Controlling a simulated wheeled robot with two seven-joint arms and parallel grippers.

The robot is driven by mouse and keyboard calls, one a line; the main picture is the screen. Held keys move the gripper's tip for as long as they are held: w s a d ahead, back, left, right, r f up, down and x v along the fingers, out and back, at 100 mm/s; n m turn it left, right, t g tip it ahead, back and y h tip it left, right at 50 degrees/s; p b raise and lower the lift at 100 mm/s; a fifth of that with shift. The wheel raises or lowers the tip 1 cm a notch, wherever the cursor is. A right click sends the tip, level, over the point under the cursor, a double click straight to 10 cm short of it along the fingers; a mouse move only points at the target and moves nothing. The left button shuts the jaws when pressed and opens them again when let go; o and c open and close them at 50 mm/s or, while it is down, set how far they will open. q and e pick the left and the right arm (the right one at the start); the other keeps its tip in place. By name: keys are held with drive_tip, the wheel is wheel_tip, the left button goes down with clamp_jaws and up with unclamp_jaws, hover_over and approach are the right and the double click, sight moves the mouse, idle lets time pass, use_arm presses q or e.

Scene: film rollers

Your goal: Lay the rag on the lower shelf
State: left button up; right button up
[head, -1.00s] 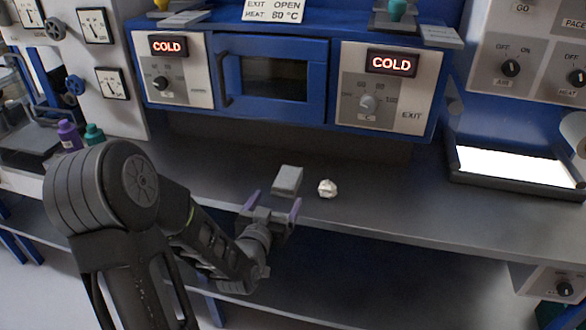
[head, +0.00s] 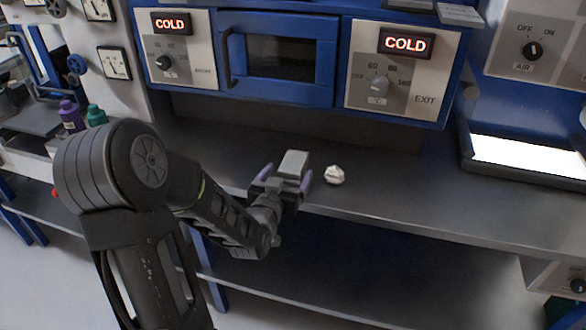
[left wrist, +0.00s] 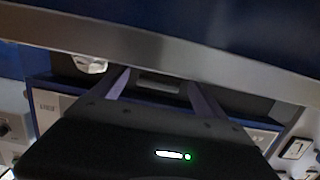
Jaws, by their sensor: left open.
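A pale grey, flat-topped oblong (head: 294,163), perhaps the folded rag, lies on the upper counter near its front edge. A small white crumpled lump (head: 334,175) lies just right of it; I cannot tell for sure which of the two is the rag. My left gripper (head: 284,179) is open, its purple fingers on either side of the grey oblong; contact cannot be told. In the left wrist view the oblong (left wrist: 160,83) shows between the fingers, and the white lump (left wrist: 90,64) lies outside them. The lower shelf (head: 350,285) is below the counter. My right gripper is out of view.
The counter (head: 450,205) is clear to the right, up to a lit white panel in a dark tray (head: 466,160). A blue oven unit (head: 275,55) stands behind. Purple (head: 70,116) and green (head: 95,115) bottles stand at left. The visible lower shelf looks bare.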

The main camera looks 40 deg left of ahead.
sight(293, 165)
use_arm(q)
drive_tip(key=x, duration=0.5)
drive_tip(key=shift+p, duration=0.4)
drive_tip(key=shift+c, duration=0.6)
drive_tip(key=c, duration=1.5)
wheel_tip(293, 165, up, 10)
